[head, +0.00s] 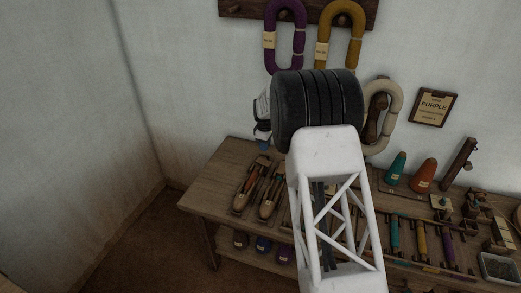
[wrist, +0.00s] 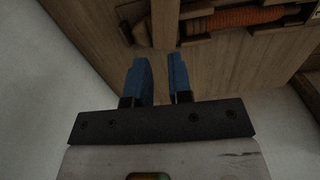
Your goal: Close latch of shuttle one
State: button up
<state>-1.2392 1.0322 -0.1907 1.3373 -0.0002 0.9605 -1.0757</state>
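Two wooden boat shuttles lie side by side at the left end of the wooden bench (head: 212,194): a left shuttle (head: 247,187) and a right shuttle (head: 271,196). I cannot tell which is shuttle one. My gripper (head: 263,136) shows only partly, left of my dark wrist, above the back of the shuttles. In the wrist view, my gripper (wrist: 160,72) has two blue fingers apart with nothing between them. A shuttle with an orange wound bobbin (wrist: 245,18) lies at the top of that view, beyond the fingertips and apart from them. I cannot make out a latch.
Teal (head: 396,168) and orange (head: 423,175) cones stand at the back of the bench. Several bobbins and small boxes fill its right side. Yarn hanks (head: 285,35) hang from a wall rack, and a PURPLE sign (head: 434,106) is on the wall. My arm hides the bench's middle.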

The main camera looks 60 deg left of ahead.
jog(key=w+d+r+m, duration=0.3)
jog(key=w+d+r, duration=0.9)
jog(key=w+d, duration=0.1)
jog(key=shift+w+d+r+m, duration=0.2)
jog(key=shift+w+d+m, duration=0.05)
jog(key=shift+d+m, duration=0.05)
dwell(0.3)
jog(key=shift+c, duration=0.5)
jog(key=shift+c, duration=1.3)
jog(key=shift+a+f+m, duration=0.2)
jog(key=shift+a+m, duration=0.1)
jog(key=shift+a, duration=0.1)
grip_shut()
jog(key=s+a+f+m+g+h, duration=0.2)
jog(key=s+a+f+m, duration=0.4)
jog(key=a+f+m, duration=0.5)
jog(key=shift+a+m+g, duration=0.8)
jog(key=shift+a+m, duration=0.8)
jog(key=shift+m, duration=0.8)
